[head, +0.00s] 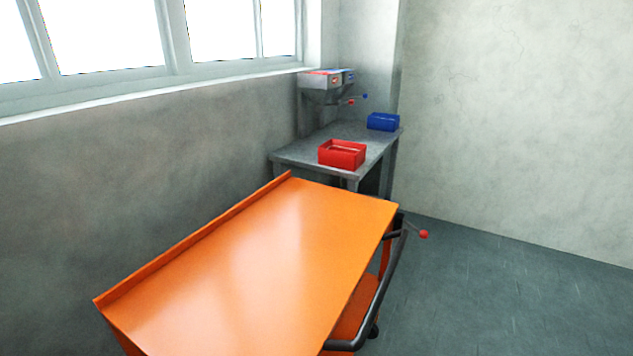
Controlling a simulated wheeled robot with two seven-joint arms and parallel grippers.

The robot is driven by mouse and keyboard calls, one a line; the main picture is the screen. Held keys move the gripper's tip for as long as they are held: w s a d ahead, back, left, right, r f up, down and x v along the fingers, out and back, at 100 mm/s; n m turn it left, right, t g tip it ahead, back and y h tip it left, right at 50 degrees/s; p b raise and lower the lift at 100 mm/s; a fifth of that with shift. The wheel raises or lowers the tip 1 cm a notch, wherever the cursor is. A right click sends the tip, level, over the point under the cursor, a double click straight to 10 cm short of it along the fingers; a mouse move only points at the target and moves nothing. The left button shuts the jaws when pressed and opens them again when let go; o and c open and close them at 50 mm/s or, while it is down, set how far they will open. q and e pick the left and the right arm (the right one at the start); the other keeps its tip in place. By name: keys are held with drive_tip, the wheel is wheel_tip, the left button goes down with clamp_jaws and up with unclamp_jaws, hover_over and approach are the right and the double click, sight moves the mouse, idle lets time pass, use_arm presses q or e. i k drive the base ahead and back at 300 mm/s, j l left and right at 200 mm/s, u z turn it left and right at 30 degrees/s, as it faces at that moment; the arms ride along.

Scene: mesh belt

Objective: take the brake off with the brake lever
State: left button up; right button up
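The brake lever shows at the far right corner of an orange cart (250,255), as a short arm ending in a red ball knob (424,234). The knob sticks out to the right, just beyond the dark push handle (379,295). Where the lever joins the cart is small and partly hidden by the handle. Neither of my grippers is in the head view, and nothing touches the lever.
A grey table (300,153) behind the cart bears a red bin (342,154) and a blue bin (383,121). A grey dispenser (325,88) with small red and blue knobs stands above it. A wall with windows runs along the left. The floor (480,290) at right is clear.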

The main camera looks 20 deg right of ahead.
sight(423, 235)
drive_tip(key=z, duration=1.3)
